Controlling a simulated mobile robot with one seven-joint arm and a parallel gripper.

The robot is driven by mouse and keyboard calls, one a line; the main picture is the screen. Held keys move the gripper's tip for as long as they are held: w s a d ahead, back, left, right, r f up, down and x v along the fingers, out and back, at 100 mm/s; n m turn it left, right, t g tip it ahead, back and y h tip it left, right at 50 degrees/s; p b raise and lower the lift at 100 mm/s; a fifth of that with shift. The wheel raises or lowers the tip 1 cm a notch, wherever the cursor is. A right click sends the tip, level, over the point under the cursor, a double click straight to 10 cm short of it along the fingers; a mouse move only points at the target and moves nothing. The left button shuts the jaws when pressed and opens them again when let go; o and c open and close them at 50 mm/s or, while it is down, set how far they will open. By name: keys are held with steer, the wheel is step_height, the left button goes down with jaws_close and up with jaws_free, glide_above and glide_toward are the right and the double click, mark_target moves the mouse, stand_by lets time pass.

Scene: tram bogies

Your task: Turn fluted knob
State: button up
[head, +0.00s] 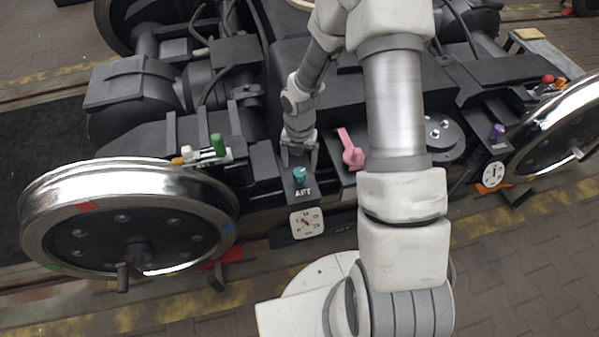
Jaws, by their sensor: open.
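A small teal knob (299,174) stands on a dark panel marked "AFT" in the head view, left of my arm. It looks like the fluted knob, but its ridges are too small to make out. A purple knob (497,131) stands on another dark panel at the right. My gripper (299,161) points down just behind the teal knob, with its fingers open. In the picture the fingertips end close above the knob. I cannot tell whether they touch it.
A pink lever (350,150) rises just right of my gripper. A white dial (306,223) sits below the teal knob, another dial (493,173) below the purple one. Green (218,145) and red (547,79) controls stand at the sides. A large wheel (130,215) is at left.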

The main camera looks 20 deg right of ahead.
mark_target(300, 172)
steer(key=shift+f+b, duration=0.35)
steer(key=shift+f, duration=1.25)
jaws_close()
steer(key=shift+m, duration=0.3)
